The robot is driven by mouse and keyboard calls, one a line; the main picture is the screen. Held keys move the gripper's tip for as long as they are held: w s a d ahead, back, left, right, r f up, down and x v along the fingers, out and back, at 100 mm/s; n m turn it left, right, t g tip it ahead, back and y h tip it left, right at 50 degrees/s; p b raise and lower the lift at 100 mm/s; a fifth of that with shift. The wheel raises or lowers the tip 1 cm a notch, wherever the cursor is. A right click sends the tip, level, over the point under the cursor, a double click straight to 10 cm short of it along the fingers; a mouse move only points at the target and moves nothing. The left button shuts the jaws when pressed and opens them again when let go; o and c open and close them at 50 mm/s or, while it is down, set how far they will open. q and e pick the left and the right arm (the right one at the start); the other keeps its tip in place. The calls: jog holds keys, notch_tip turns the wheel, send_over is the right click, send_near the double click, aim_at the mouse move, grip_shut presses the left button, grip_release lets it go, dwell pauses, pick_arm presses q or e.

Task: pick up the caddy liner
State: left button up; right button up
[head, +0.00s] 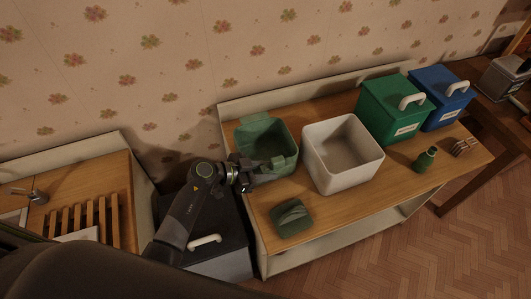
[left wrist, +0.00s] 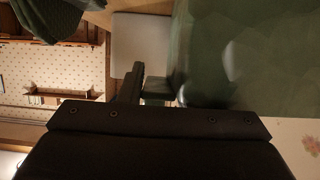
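A green open caddy (head: 282,163) stands at the left end of the wooden bench top. A paler green liner (head: 257,128) appears to line it and fold over its rim; caddy and liner are hard to tell apart. My left gripper (head: 262,174) is at the caddy's front left side, and its tips are partly lost against the green. In the left wrist view, the gripper fingers (left wrist: 143,88) are beside a large, close green surface (left wrist: 250,50). Whether they grip any of it is unclear. My right gripper is not in view.
A white open bin (head: 325,175) stands right of the caddy. A dark green lid-like block (head: 291,217) lies in front. Green (head: 385,112) and blue (head: 437,100) lidded bins, a green bottle (head: 425,160) and a fork-like item (head: 462,147) are further right. The wall is close behind.

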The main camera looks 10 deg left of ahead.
pick_arm(q)
grip_shut()
notch_tip(320, 180, up, 10)
jog(key=shift+p, duration=0.3)
dwell(0.3)
